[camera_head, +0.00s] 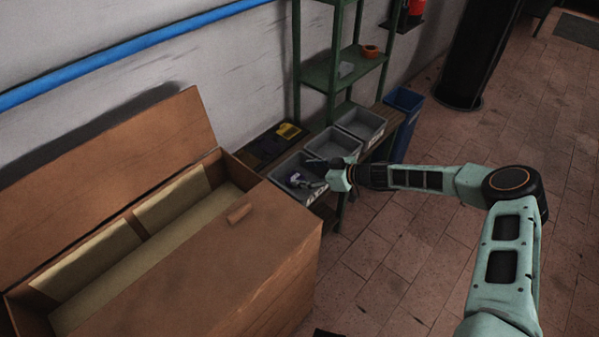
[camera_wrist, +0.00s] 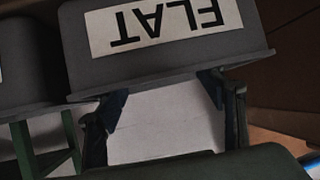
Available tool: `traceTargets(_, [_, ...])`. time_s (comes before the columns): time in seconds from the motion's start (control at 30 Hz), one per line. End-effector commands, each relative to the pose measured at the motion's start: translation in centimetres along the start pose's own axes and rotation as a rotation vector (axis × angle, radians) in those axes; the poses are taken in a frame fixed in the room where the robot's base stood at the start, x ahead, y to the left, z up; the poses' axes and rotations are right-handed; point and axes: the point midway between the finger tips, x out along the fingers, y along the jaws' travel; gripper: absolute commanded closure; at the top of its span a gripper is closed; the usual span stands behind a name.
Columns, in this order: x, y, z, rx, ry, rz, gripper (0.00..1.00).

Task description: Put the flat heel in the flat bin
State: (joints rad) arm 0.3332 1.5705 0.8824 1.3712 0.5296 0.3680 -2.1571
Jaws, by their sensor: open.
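The flat bin (camera_head: 316,196) is the grey bin at the near end of the row on the bench. In the wrist view the bin (camera_wrist: 90,73) carries a white label reading FLAT, upside down. My gripper (camera_head: 309,172) is at this bin, with its fingers spread over it. In the wrist view the gripper (camera_wrist: 165,97) is open, with nothing between its fingers but a pale surface behind. A small bluish-purple thing (camera_head: 297,181) shows at the near bin; I cannot tell whether it is the flat heel. I cannot make out the heel elsewhere.
Two more grey bins, a middle one (camera_head: 333,141) and a far one (camera_head: 361,123), stand along the bench. A large open wooden chest (camera_head: 255,240) is close on the left. A green shelf rack (camera_head: 335,77) rises behind, and a blue bin (camera_head: 404,102) stands beyond.

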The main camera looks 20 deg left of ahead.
Motion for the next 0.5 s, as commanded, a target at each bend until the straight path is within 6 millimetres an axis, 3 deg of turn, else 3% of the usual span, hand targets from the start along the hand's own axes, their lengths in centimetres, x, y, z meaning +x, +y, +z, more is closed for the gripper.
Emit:
traceTargets(0.2, [-5.0, 0.0, 0.0, 0.0, 0.001, 0.001, 0.36])
traceTargets(0.5, [-8.9, -0.1, 0.0, 0.001, 0.001, -0.002, 0.36])
